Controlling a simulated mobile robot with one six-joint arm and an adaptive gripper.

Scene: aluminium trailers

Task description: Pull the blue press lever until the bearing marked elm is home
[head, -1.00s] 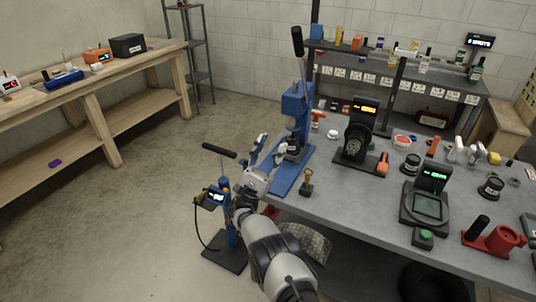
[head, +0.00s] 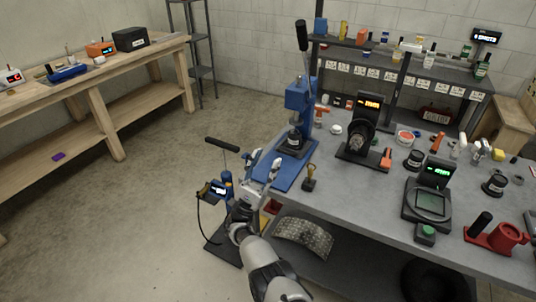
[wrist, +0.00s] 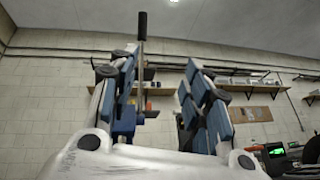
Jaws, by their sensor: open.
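The blue press (head: 299,95) stands on its blue base plate at the left end of the grey bench. Its lever (head: 303,36), a dark handle on a rod, points up and also shows in the wrist view (wrist: 142,27). A dark round part (head: 294,141) sits under the ram; I cannot read any mark, so I cannot tell whether it is the elm bearing. My gripper (head: 263,163) is open and empty, in front of and below the lever, apart from it. In the wrist view my spread fingers (wrist: 161,70) point upward, the lever rising behind the left one.
A stand with a black bar handle and small display (head: 217,188) is close left of my gripper. A device with an orange display (head: 363,130) is right of the press.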

